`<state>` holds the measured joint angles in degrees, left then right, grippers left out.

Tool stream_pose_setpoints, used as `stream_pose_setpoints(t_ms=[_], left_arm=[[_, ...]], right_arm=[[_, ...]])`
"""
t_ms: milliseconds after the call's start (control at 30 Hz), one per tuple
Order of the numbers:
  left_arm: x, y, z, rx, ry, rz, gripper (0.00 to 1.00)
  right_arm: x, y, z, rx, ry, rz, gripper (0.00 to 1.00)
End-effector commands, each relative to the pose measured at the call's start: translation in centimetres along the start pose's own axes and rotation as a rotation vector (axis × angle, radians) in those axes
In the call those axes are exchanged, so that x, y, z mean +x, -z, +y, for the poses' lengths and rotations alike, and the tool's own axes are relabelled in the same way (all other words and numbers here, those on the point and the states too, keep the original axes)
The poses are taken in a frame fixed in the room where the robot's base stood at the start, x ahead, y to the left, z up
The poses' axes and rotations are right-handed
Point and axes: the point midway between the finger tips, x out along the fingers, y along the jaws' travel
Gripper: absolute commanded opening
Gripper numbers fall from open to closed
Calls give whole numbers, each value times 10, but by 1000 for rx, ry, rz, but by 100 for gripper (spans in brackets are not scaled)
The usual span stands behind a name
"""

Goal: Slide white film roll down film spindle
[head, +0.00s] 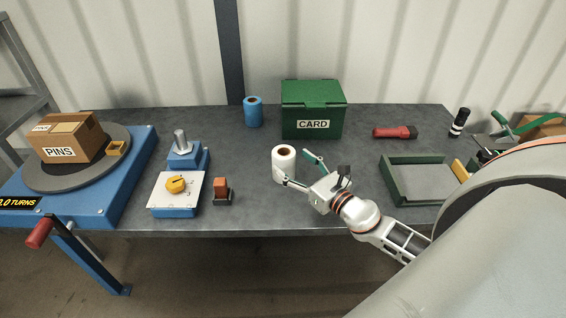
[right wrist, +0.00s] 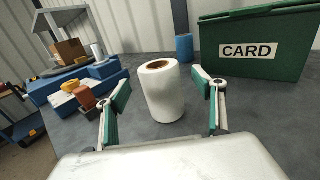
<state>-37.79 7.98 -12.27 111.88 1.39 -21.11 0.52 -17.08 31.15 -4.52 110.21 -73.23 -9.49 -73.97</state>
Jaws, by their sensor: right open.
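The white film roll (head: 283,164) stands upright on the table, right of centre-left, with its brown core facing up. In the right wrist view the white film roll (right wrist: 163,92) stands between my two green-padded fingers, with gaps on both sides. My right gripper (head: 296,169) is open, with its fingers spread at the roll's near right side; it also shows in the right wrist view (right wrist: 163,110). The film spindle (head: 180,141) appears to be the grey metal post standing on a blue block at left, and it is bare. My left gripper is not in view.
A blue roll (head: 253,112) and a green CARD box (head: 313,109) stand behind the white roll. A blue unit with a yellow knob (head: 176,184) and an orange-topped block (head: 222,190) are at left. A green tray (head: 417,179) and a red torch (head: 394,132) lie at right.

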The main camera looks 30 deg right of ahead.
Motion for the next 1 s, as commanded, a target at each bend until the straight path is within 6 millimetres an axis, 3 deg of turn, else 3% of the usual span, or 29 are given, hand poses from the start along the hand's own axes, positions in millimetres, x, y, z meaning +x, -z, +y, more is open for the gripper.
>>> stream_pose_setpoints(t_ms=[233,400,700,900,1000], left_arm=[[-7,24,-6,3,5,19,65],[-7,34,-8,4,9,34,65],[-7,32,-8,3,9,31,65],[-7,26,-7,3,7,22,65],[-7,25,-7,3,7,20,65]], right_arm=[[31,-12,1,0,1,-3,68],[47,-8,1,1,0,1,68],[50,-7,1,1,0,2,68],[50,-7,1,1,0,2,17],[50,-8,1,1,0,0,17]])
